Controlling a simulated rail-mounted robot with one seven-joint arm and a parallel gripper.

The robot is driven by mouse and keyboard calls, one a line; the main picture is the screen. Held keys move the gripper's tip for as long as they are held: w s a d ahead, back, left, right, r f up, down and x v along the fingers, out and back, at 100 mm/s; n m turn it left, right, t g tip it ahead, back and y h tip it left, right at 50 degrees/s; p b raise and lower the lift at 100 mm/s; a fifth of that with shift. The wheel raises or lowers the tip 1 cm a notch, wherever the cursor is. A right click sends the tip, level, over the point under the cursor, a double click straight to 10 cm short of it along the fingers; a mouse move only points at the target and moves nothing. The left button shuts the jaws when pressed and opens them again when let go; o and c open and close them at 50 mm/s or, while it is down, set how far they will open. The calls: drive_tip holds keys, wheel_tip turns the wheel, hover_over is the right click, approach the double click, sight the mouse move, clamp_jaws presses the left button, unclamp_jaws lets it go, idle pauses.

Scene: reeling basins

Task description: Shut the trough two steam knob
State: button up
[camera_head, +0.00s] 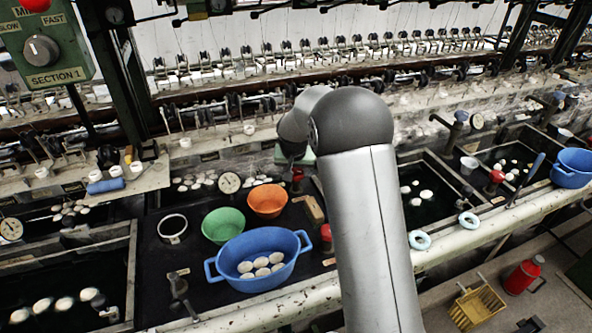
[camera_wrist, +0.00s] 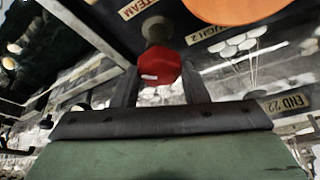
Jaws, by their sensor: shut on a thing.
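A red steam knob (camera_wrist: 160,66) on a short metal stem sits between the two dark fingers of my gripper (camera_wrist: 160,86) in the wrist view. The fingers are shut on its sides. An upside-down label reading STEAM (camera_wrist: 233,5) and part of a trough 2 label (camera_wrist: 208,33) lie beside it. In the head view the red knob (camera_head: 297,174) shows just left of my grey arm, below the small green body of my gripper.
An orange bowl (camera_head: 267,201), a green bowl (camera_head: 222,225) and a blue basin (camera_head: 258,259) with white cocoons stand left of the arm. Another red knob (camera_head: 326,233) is nearer the front rim. A pressure gauge (camera_head: 229,182) stands behind. Dark water troughs lie on both sides.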

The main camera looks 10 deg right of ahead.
drive_tip(key=shift+a+f, duration=0.1)
drive_tip(key=shift+f+m+b, duration=0.1)
drive_tip(key=shift+m+b, duration=0.6)
drive_tip(key=shift+b, duration=0.15)
drive_tip(key=shift+w+a+m+g+h+b, duration=0.1)
drive_tip(key=shift+m+g+h+b, duration=0.2)
drive_tip(key=shift+m+h+b, duration=0.7)
drive_tip(key=m, duration=0.3)
drive_tip(key=shift+g, duration=0.4)
drive_tip(key=shift+w+r+m+g+h, duration=0.15)
drive_tip(key=shift+m+g+h, duration=0.3)
drive_tip(key=shift+m, duration=1.15)
drive_tip(key=o, duration=1)
drive_tip(key=shift+c, duration=0.2)
drive_tip(key=shift+r, duration=0.15)
